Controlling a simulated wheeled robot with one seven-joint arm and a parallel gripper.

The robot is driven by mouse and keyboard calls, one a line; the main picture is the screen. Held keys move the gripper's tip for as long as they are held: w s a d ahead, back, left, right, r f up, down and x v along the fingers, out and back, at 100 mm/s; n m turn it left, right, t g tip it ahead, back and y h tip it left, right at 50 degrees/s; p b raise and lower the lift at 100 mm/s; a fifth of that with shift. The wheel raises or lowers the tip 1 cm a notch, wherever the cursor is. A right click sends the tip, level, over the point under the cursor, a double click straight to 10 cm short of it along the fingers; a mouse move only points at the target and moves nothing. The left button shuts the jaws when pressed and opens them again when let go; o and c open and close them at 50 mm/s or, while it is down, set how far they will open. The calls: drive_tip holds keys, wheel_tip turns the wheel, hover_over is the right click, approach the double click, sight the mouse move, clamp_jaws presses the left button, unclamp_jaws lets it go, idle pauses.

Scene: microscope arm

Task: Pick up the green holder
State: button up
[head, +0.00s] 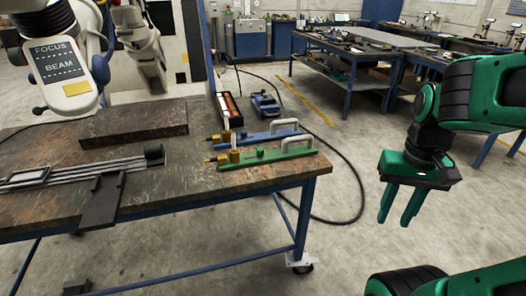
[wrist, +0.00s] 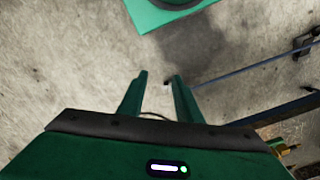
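The green holder (head: 268,154) lies on the near right corner of the workbench in the head view. It is a long green bar with a pale handle at its right end and brass fittings at its left end. A similar blue holder (head: 255,138) lies just behind it. My gripper (head: 396,207) hangs over the floor to the right of the bench, apart from both holders. Its fingers are spread, with nothing between them.
A white microscope arm (head: 68,55) stands at upper left. A black cable (head: 352,175) lies on the floor.

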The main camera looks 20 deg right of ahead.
drive_tip(key=shift+d, duration=0.3)
